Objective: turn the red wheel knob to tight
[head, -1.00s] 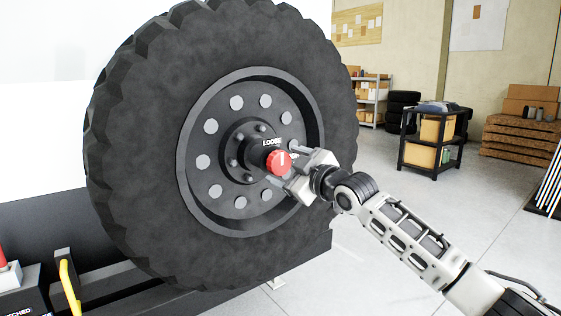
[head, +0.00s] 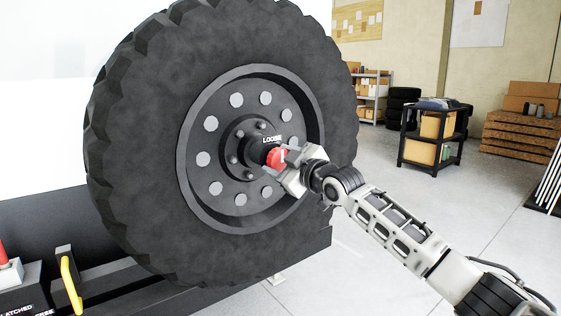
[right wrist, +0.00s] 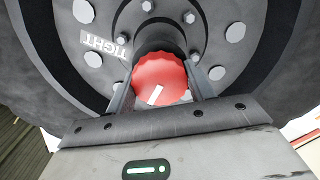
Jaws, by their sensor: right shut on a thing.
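The red wheel knob (head: 277,157) sits at the hub of the big black spare wheel (head: 120,130). A LOOSE label (head: 272,140) shows just above it in the head view. In the right wrist view the knob (right wrist: 160,80) has a white mark on its face, and a TIGHT label (right wrist: 104,44) shows at upper left. The white mark points at neither label clearly in that view. My right gripper (head: 280,161) is shut on the knob, one finger on each side of it (right wrist: 160,95). My left gripper is not in view.
A yellow handle (head: 70,282) and a red-topped part (head: 5,262) are at lower left. A black cart (head: 430,138) with boxes and a pallet stack (head: 520,138) stand behind at right. The floor between is clear.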

